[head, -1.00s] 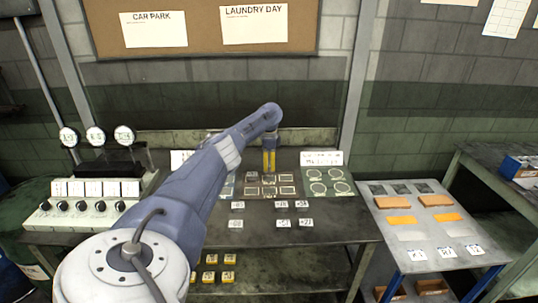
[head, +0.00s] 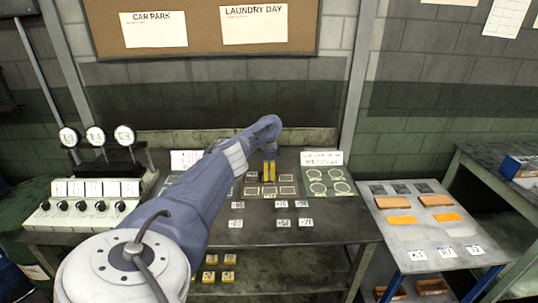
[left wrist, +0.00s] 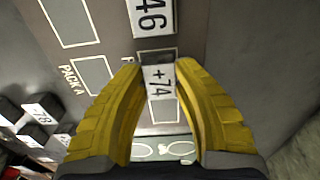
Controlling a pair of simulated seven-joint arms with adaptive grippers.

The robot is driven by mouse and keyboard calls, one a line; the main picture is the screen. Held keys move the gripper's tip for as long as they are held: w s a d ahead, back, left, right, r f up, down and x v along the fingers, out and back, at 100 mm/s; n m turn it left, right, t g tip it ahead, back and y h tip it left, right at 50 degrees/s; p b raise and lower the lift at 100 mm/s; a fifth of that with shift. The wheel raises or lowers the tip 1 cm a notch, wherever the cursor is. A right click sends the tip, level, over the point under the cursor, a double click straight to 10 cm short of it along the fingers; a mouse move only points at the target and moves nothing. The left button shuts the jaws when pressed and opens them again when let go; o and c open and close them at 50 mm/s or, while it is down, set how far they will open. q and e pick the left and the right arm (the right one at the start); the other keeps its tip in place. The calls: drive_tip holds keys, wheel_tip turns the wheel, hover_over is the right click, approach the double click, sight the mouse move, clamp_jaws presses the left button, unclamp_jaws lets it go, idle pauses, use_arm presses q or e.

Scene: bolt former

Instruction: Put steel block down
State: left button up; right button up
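My left gripper (head: 269,172) has yellow fingers and points down over the brown board (head: 254,191) with white outlined slots, at the back of the workbench. In the left wrist view the fingertips (left wrist: 160,66) close on the two sides of a small steel block (left wrist: 160,79) with a white label reading "+74". The block is over the board's outlines; I cannot tell if it touches the board. Another labelled piece, "46" (left wrist: 152,15), is beyond the fingertips. In the head view the held block is too small to make out. My right gripper is not in view.
Several labelled blocks (head: 282,204) stand on the bench in front of the board. A green board with circles (head: 327,182) lies to the right. A gauge console (head: 92,190) stands left. A side table (head: 414,231) holds orange and brown pieces.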

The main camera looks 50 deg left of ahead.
sight(269, 173)
use_arm(q)
drive_tip(key=o, duration=0.3)
drive_tip(key=shift+r, duration=0.1)
wheel_tip(269, 173, up, 12)
drive_tip(key=shift+r, duration=0.1)
idle(0.6)
